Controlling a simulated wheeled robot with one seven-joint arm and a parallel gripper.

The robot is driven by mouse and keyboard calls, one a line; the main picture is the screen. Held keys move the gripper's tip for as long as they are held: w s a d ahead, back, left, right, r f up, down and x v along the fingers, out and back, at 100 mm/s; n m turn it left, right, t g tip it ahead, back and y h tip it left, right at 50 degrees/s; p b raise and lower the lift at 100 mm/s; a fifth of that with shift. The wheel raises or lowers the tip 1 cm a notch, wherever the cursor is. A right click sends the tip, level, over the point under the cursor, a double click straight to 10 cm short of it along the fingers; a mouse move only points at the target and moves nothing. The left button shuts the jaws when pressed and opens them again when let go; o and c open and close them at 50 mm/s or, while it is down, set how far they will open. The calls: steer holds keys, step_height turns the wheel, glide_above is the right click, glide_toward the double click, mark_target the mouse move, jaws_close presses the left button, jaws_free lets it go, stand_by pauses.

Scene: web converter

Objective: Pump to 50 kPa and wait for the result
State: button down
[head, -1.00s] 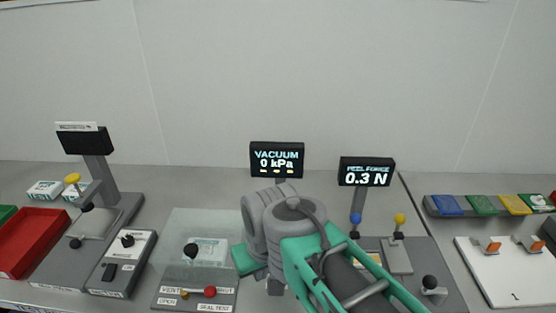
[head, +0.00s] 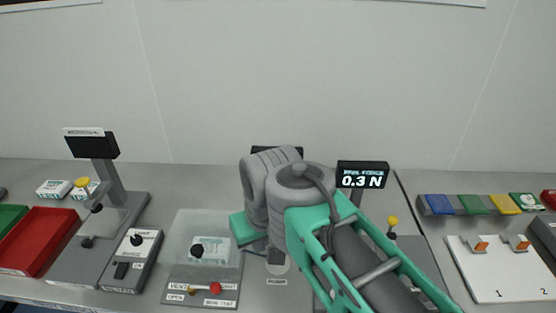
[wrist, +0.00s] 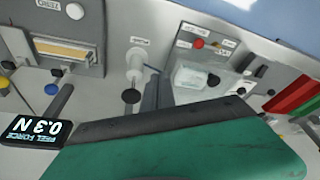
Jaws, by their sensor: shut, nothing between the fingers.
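The vacuum chamber (head: 190,240) is a clear box with a black knob on its lid and a white pack inside; it also shows in the wrist view (wrist: 190,82). My arm hides nearly all of the vacuum display (head: 264,150).
The peel force display (head: 362,175) reads 0.3 N, with a yellow-knobbed lever (head: 392,222) below it. A press stand (head: 105,170), a switch box (head: 131,262) and a red tray (head: 38,240) are on the left. Coloured blocks (head: 472,203) and a white board (head: 500,270) are on the right.

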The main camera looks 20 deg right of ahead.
steer(key=shift+f, duration=0.1)
stand_by(0.3)
step_height(320, 180, up, 6)
steer(key=p, duration=0.3)
stand_by(0.3)
step_height(320, 180, down, 6)
steer(key=w+t, duration=0.1)
steer(key=shift+d+f, duration=0.2)
steer(key=shift+d, duration=0.05)
